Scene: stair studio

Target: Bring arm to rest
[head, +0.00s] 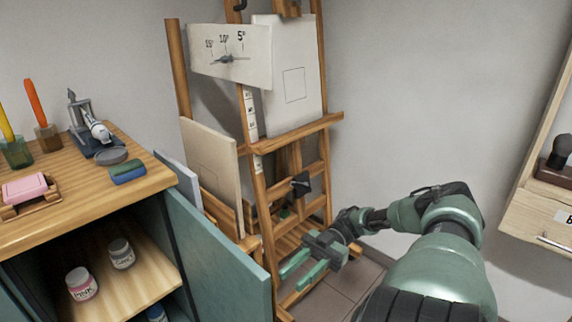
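My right arm comes in from the lower right in the head view. Its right gripper (302,270) points left and down, in front of the lower part of a wooden easel (259,178). Its two green fingers are spread apart with nothing visible between them. My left gripper and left arm do not show.
A teal cabinet door (218,254) stands open left of the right gripper. The cabinet top (142,186) holds a pink block (25,187), jars and tools. A white canvas (296,75) rests on the easel. A drawer unit (545,222) stands at the right edge; bare wall lies between.

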